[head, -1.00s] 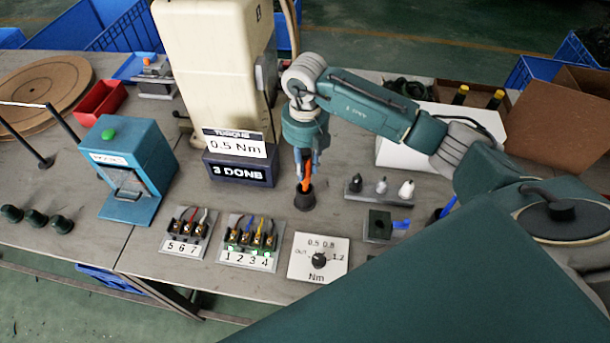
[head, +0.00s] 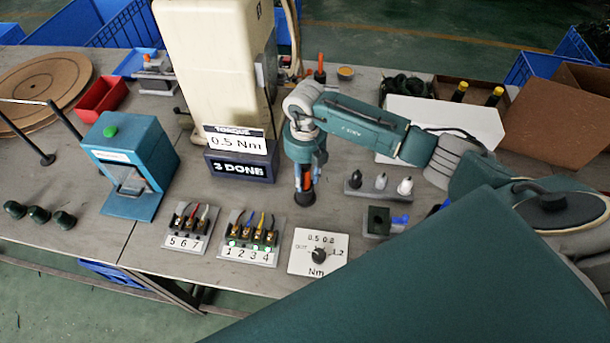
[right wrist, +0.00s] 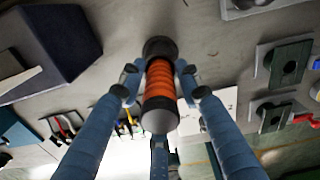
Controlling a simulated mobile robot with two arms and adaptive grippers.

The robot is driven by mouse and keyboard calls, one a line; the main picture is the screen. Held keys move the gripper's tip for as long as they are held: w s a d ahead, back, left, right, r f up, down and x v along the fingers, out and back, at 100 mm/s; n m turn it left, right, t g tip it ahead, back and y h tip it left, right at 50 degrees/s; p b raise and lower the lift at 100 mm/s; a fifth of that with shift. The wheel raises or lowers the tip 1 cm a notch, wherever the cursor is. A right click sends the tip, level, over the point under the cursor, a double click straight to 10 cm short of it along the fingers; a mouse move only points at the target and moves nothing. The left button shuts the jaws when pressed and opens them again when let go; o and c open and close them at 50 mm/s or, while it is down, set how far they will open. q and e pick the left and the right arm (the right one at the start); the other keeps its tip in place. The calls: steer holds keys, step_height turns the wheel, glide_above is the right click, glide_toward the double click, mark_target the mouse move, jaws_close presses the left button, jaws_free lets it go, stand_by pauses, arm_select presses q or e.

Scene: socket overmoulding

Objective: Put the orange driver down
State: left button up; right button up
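The orange driver (right wrist: 160,85) stands upright with its lower end in a small black holder (head: 305,200) on the bench. My right gripper (head: 306,183) points down over the holder. Its fingers are closed around the orange part of the driver, on both sides of it. In the right wrist view the driver's grey end is nearest the camera and its far end meets the dark holder (right wrist: 160,47). My left gripper is not in view.
A screen reading 0.5 Nm (head: 237,140) and a 3 DONE block (head: 240,167) stand left of the gripper. Socket blocks (head: 250,255) and a torque dial plate (head: 303,262) lie in front. A rack of small tips (head: 380,192) stands to the right.

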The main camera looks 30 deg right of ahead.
steer(key=shift+r, duration=0.15)
steer(key=shift+r, duration=0.2)
step_height(320, 180, up, 11)
steer(key=b, duration=0.3)
steer(key=shift+f, duration=0.2)
steer(key=shift+r+b, duration=0.3)
steer(key=shift+r, duration=0.25)
